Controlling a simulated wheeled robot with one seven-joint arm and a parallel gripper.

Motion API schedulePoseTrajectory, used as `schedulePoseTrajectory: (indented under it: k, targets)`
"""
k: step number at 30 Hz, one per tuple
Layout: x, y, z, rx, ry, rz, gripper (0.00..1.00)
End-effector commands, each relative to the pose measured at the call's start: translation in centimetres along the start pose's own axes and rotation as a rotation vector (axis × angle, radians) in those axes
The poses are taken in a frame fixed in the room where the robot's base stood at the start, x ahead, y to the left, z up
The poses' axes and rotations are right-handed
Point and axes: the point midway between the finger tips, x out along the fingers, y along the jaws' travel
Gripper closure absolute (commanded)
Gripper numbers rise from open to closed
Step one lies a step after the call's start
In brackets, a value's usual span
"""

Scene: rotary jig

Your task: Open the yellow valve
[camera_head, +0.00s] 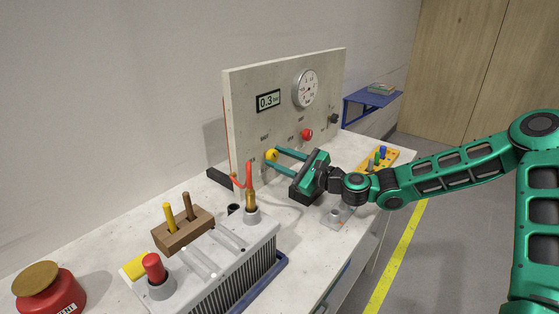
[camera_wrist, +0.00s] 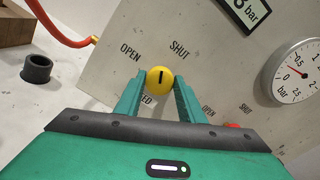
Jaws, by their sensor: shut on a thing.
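The yellow valve (camera_head: 271,155) is a round knob low on the left part of the upright panel (camera_head: 285,110). In the wrist view the yellow valve (camera_wrist: 161,80) sits between my fingertips, with a dark line on its face that stands nearly upright in the picture. The words OPEN and SHUT are printed above it, OPEN to the left and SHUT to the right. My gripper (camera_head: 277,162) reaches the panel from the right and is shut on the knob; it also fills the lower wrist view (camera_wrist: 160,88). The fingers partly cover lettering below the knob.
A red knob (camera_head: 306,134) is right of the yellow one on the panel. A gauge (camera_head: 305,88) and a 0.3 bar display (camera_head: 268,100) are above. A grey box with handles (camera_head: 215,265) and a red-and-copper fitting (camera_head: 250,185) stand left of my gripper.

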Motion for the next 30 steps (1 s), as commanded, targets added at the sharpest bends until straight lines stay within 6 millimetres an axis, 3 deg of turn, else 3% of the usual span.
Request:
schedulePoseTrajectory:
  k: [30]
  targets:
    - [0.0, 0.38, -0.36, -0.907, 0.004, 0.002, 0.87]
